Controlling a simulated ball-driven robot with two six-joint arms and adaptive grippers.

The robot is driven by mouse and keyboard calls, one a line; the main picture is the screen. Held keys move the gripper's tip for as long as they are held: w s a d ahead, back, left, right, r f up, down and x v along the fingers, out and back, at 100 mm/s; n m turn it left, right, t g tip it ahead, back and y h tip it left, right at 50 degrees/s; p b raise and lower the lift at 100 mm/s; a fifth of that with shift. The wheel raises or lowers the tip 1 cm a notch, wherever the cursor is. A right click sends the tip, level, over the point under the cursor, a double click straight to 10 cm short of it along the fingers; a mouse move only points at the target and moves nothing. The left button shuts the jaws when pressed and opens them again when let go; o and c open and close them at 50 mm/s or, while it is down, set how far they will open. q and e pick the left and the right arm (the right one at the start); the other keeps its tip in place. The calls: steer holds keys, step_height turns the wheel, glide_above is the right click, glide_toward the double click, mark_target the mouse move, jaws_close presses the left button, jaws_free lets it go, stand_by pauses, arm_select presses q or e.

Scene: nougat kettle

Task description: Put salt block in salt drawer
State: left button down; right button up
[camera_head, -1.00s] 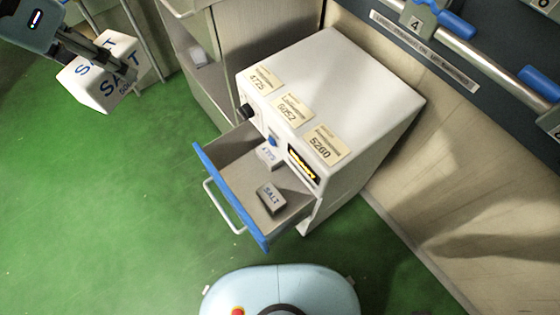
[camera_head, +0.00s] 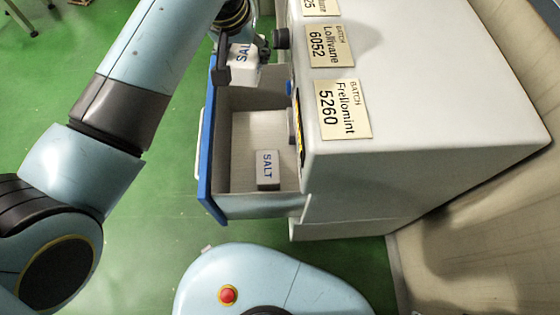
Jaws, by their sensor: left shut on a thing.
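A white salt block (camera_head: 243,75) with blue lettering is in my left gripper (camera_head: 238,62), over the far end of the open drawer. The dark fingers hide part of the block. The gripper is shut on it. The salt drawer (camera_head: 238,204) stands pulled out of the white cabinet, with a blue front edge on its left. Inside it, near the close end, lies a small grey-white label block (camera_head: 267,170) reading SALT. I cannot tell whether the held block touches the drawer wall. My right gripper is not in view.
The white cabinet (camera_head: 400,100) fills the right, with batch cards such as the Frellomint 5260 card (camera_head: 344,109) on top. A dark knob (camera_head: 281,39) sits on its front near the held block. Green floor (camera_head: 150,215) is clear left of the drawer.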

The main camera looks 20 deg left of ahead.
arm_select(q)
steer(key=n+y+b, duration=0.1)
steer(key=n+b, duration=0.1)
steer(key=b, duration=0.5)
glide_above(256, 130)
steer(key=s, duration=0.2)
step_height(256, 130, down, 14)
steer(key=f+b, duration=0.1)
steer(key=f, duration=0.1)
steer(key=f+b, duration=0.1)
steer(key=f, duration=0.2)
steer(key=f+b, duration=0.1)
steer(key=f, duration=0.1)
steer(key=shift+w+d+f, duration=0.2)
steer(key=shift+d, duration=0.2)
steer(key=shift+f+b, duration=0.6)
steer(key=shift+b, duration=0.05)
step_height(256, 130, down, 3)
steer(key=shift+r+b, duration=0.2)
steer(key=shift+b, duration=0.6)
steer(key=shift+f, duration=0.2)
steer(key=shift+r, duration=0.15)
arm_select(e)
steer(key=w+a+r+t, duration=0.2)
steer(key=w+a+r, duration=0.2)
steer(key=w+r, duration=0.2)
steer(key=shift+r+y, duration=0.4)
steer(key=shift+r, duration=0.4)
